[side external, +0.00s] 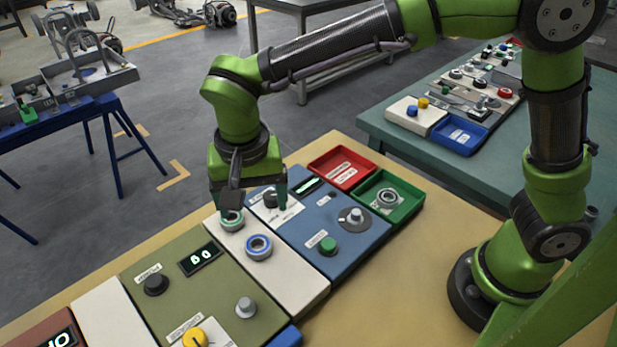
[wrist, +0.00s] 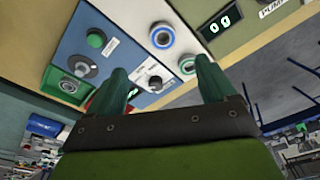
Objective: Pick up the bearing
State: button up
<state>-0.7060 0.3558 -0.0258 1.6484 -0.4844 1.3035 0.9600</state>
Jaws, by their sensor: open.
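A third, metallic one (side external: 388,199) lies in the green tray (side external: 411,206). My gripper (side external: 253,205) is open and empty, pointing down above the border of the white and blue panels. Its fingers also show in the wrist view (wrist: 160,70).
The blue panel (side external: 352,259) carries a dark knob (side external: 271,198), a grey dial (side external: 352,216) and a green button (side external: 329,246). A red tray (side external: 342,165) is behind. The olive panel (side external: 215,290) has knobs and a display. Bare wooden table (side external: 420,270) lies at the right.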

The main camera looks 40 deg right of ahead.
send_over(259, 249)
jog(key=s, duration=0.1)
notch_tip(259, 249, down, 8)
jog(key=shift+s+a+r, duration=0.1)
jog(key=shift+a+r, duration=0.05)
jog(key=shift+r, duration=0.05)
jog(key=f, duration=0.3)
jog(key=w+f, duration=0.1)
jog(key=f, duration=0.1)
jog(key=shift+r, duration=0.1)
jog(key=c, duration=1.2)
